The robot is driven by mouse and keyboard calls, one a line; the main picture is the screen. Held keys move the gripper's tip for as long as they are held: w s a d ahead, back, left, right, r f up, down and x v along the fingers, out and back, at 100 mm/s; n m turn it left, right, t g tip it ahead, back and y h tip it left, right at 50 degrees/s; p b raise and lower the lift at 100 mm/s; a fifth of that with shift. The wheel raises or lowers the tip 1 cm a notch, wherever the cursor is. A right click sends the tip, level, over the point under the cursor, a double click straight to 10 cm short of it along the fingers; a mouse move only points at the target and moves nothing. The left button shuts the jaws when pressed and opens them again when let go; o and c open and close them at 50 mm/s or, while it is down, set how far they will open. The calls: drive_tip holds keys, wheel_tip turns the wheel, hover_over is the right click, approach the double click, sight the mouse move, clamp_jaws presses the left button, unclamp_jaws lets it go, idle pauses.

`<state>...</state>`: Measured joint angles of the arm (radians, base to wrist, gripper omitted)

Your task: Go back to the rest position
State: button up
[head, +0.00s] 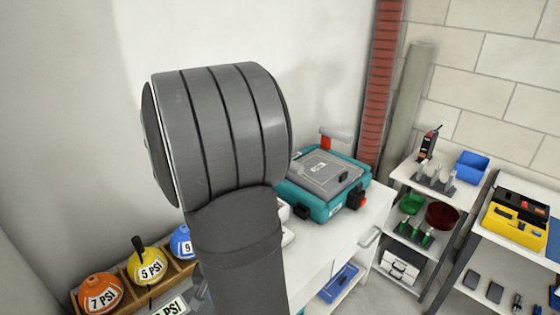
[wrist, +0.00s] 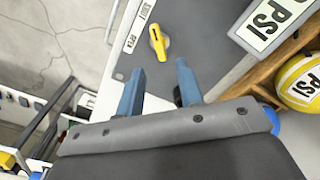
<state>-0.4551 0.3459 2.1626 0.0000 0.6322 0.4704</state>
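My gripper (wrist: 160,68) shows in the wrist view with its two blue fingers spread apart and nothing between them. Beyond the fingertips is a yellow knob (wrist: 157,43) on a dark grey panel (wrist: 205,35), apart from the fingers. A label reading "OPEN" lies left of the knob. In the head view, my dark grey arm fills the middle and my gripper does not show.
A wooden rack (head: 130,283) holds orange (head: 102,293), yellow (head: 146,266) and blue (head: 181,242) balls with PSI labels. A teal case (head: 325,208) sits on the white bench right of my arm. Shelves with a blue bin (head: 472,167) and a yellow case (head: 516,225) stand farther right.

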wheel_tip(320, 180, up, 10)
drive_tip(key=r, duration=0.1)
wheel_tip(320, 180, down, 17)
drive_tip(key=shift+s+f, duration=0.1)
drive_tip(key=shift+f, duration=0.25)
drive_tip(key=n, duration=1)
idle(0.5)
drive_tip(key=shift+r, duration=0.1)
idle(0.6)
